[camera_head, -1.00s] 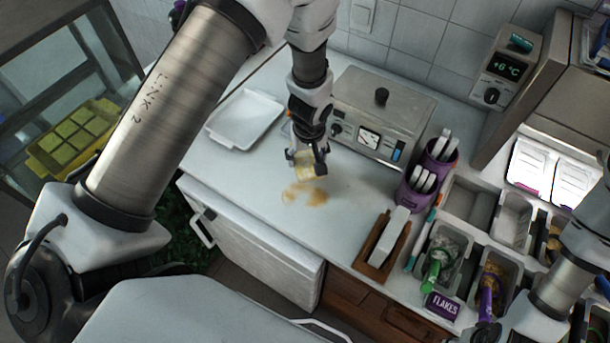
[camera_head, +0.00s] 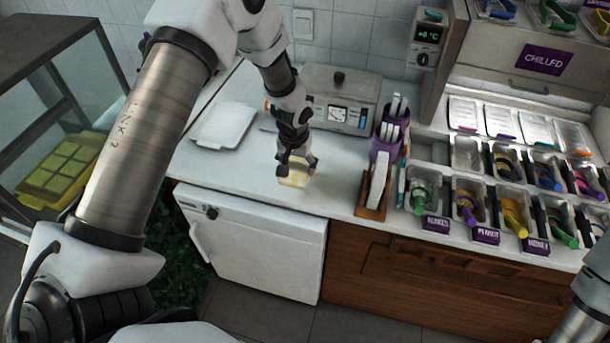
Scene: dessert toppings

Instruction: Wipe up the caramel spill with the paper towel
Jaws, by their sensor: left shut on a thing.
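My left gripper (camera_head: 297,163) is shut on the paper towel (camera_head: 293,178), a small pale wad with a yellow-brown tint. It holds the towel low over the white counter, to the left of the brown napkin-type stand; whether the towel touches the surface I cannot tell. No separate caramel spill can be made out around the towel; any caramel there is hidden under or behind it or blends with it. A part of my right arm shows at the lower right edge, but its gripper is out of view.
Behind my left gripper stands a metal appliance (camera_head: 338,95). A white tray (camera_head: 224,125) lies to the left. Purple cups (camera_head: 384,145) and a brown stand (camera_head: 371,205) are on the right, then topping bins (camera_head: 465,195). The counter's front edge is close; bare counter lies left of the towel.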

